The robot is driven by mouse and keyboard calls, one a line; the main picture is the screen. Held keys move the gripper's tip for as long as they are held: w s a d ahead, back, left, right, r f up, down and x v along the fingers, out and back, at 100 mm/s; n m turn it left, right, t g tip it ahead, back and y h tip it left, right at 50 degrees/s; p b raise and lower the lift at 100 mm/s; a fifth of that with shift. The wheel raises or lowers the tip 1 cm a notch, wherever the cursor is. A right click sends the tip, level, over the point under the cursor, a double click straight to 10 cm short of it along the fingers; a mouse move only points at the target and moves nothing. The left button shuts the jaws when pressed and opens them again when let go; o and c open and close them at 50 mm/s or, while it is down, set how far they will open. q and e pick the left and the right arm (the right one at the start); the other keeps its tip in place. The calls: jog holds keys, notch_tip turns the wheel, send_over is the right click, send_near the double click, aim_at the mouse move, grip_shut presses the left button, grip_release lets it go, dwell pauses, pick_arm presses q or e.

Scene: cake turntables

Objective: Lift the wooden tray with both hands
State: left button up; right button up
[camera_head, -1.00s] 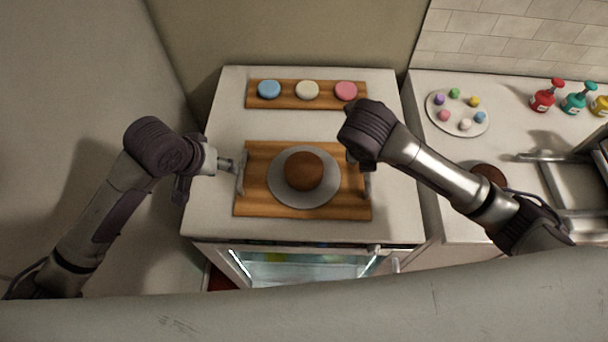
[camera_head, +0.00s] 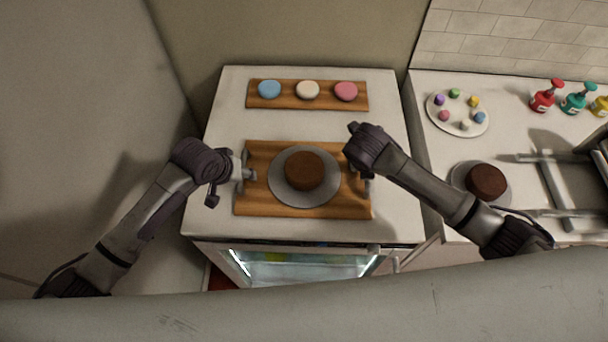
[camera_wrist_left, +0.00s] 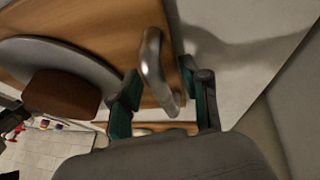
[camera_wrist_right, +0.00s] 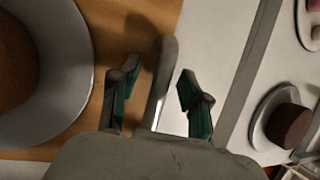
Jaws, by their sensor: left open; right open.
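The wooden tray (camera_head: 300,212) lies on the white counter and carries a grey turntable plate (camera_head: 277,183) with a brown cake (camera_head: 305,170) on it. A metal handle stands at each short end of the tray. My left gripper (camera_head: 245,175) is at the tray's left end. In the left wrist view its open fingers (camera_wrist_left: 165,95) are on either side of the left handle (camera_wrist_left: 152,65). My right gripper (camera_head: 366,183) is at the right end. In the right wrist view its open fingers (camera_wrist_right: 155,85) are on either side of the right handle (camera_wrist_right: 163,75).
Behind is a smaller wooden board (camera_head: 322,104) with blue, cream and pink discs. On the right counter are a plate of coloured pieces (camera_head: 457,117), a second brown cake (camera_head: 486,180), coloured bottles (camera_head: 543,99) and a grey metal frame (camera_head: 552,185). A wall is close on the left.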

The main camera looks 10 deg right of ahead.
pick_arm(q)
jog(key=shift+d, duration=0.1)
grip_shut()
pick_arm(e)
grip_shut()
pick_arm(q)
jog(key=shift+w+r, duration=0.1)
jog(key=shift+r, duration=0.05)
pick_arm(e)
jog(key=shift+w+r, duration=0.1)
jog(key=shift+r, duration=0.05)
